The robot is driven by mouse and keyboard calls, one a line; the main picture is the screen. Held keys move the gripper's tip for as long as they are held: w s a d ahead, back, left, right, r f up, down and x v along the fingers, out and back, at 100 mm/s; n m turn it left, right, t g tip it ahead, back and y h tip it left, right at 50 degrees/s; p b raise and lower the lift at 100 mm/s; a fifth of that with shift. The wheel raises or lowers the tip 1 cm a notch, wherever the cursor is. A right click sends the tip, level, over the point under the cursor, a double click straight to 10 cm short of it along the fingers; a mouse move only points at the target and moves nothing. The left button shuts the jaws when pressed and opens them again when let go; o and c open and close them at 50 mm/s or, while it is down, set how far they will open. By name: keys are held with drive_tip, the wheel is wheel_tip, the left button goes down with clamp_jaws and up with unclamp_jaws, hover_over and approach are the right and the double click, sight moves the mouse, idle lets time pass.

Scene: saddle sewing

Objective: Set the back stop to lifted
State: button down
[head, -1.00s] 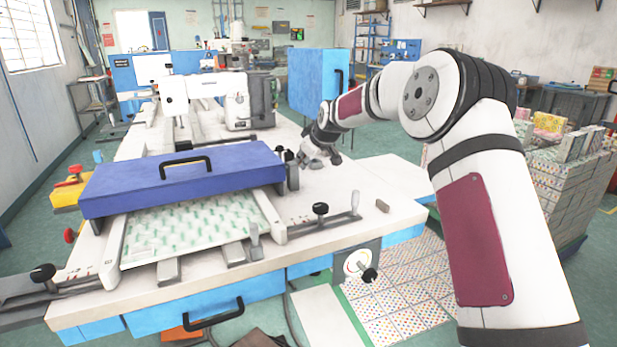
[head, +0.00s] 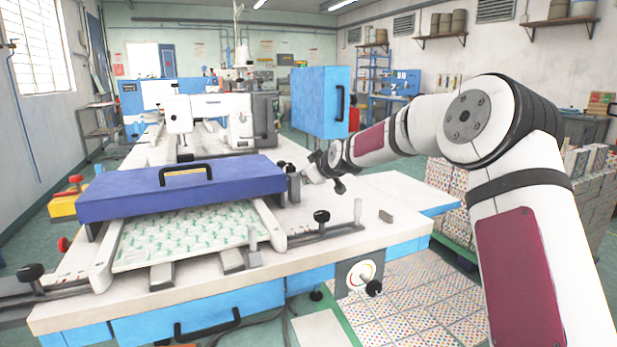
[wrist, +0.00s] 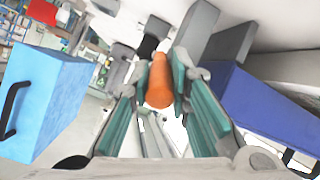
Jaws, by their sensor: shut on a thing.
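My gripper (wrist: 161,84) is shut on an orange cylindrical piece (wrist: 158,80) in the wrist view. Its teal-padded fingers lie on either side of it. The piece looks like a handle, perhaps of the back stop; the frames do not show clearly what it joins to or whether the stop is lifted. In the head view, my gripper (head: 318,168) is low over the white table, just beyond the right end of the blue-violet cover. What it holds cannot be made out there.
The blue-violet cover (head: 130,192) with a black handle lies across the white worktable (head: 350,215). A white sewing machine head (head: 205,115) stands behind. A light-blue cabinet (head: 322,100) is beyond my gripper.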

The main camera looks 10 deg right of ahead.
drive_tip(key=shift+f, duration=0.1)
drive_tip(key=c, duration=1.5)
unclamp_jaws()
drive_tip(key=shift+s+d+r, duration=0.1)
drive_tip(key=shift+s+r, duration=0.1)
drive_tip(key=shift+s, duration=0.05)
drive_tip(key=shift+v, duration=5.75)
